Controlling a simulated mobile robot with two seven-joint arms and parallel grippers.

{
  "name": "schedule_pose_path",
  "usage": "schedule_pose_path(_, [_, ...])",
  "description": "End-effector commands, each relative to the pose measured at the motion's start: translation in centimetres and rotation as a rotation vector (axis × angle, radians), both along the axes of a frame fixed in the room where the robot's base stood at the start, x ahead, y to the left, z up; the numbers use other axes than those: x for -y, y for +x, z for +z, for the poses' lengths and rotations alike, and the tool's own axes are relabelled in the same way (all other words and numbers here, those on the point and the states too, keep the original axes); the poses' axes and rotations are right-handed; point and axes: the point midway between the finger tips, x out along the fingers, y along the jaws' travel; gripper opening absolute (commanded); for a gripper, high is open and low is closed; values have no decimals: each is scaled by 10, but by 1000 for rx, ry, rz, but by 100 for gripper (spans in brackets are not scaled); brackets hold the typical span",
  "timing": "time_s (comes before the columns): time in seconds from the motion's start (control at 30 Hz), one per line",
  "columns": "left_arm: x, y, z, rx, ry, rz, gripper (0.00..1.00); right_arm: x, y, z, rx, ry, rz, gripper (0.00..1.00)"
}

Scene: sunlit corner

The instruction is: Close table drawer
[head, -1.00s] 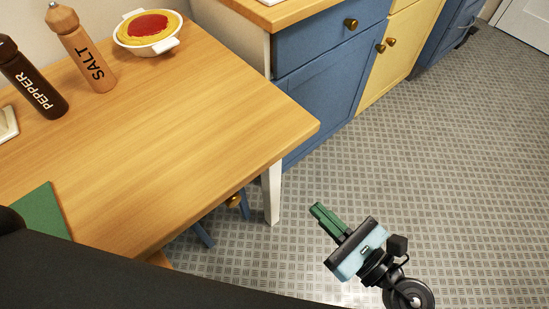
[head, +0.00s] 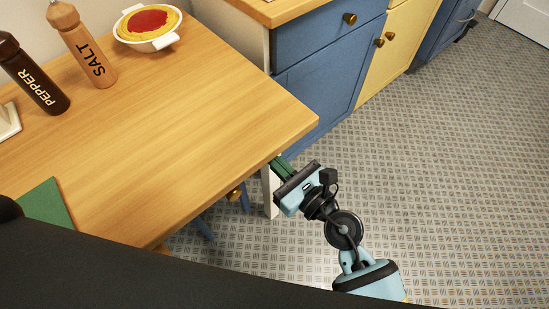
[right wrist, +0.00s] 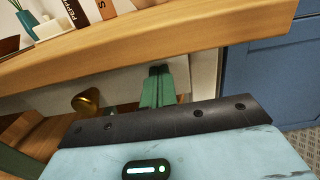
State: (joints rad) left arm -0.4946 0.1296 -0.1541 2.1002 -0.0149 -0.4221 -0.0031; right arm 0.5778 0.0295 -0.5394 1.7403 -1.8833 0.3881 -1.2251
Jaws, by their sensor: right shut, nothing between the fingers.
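The wooden table (head: 170,130) fills the left of the head view. A brass knob (head: 235,194) shows just under its front edge; the knob also shows in the right wrist view (right wrist: 86,101), on a pale front (right wrist: 118,94) below the tabletop. I cannot tell how far the drawer stands out, as the tabletop hides most of it. My right gripper (head: 282,166) is shut and empty, its green fingers at the table's near right corner. In the right wrist view its fingertips (right wrist: 158,70) are just under the table edge, right of the knob. My left gripper is out of view.
A pepper mill (head: 35,75), a salt mill (head: 85,45) and a white dish (head: 148,30) stand on the table. A white table leg (head: 269,190) is beside my right gripper. Blue cabinets (head: 325,75) stand behind. The floor (head: 450,170) at right is clear.

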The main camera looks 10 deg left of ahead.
Motion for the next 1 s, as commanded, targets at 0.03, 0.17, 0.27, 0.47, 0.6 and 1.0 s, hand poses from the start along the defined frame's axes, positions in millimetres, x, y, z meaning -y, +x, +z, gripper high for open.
schedule_pose_path(0.03, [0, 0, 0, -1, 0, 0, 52, -2, 1, 0, -1, 0, 0, 0])
schedule_pose_path(0.17, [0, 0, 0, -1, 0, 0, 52, -2, 2, 0, -1, 0, 0, 0])
schedule_pose_path(0.27, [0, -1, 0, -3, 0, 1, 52, -2, 2, 0, -1, 1, 0, 0])
schedule_pose_path(0.47, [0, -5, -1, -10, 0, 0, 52, -7, 5, 0, 0, 2, 0, 0])
schedule_pose_path(0.6, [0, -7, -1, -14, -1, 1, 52, -23, 19, 1, 1, 3, 0, 0])
schedule_pose_path(1.0, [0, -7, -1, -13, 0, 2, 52, -41, 31, 1, 3, 2, 0, 0])
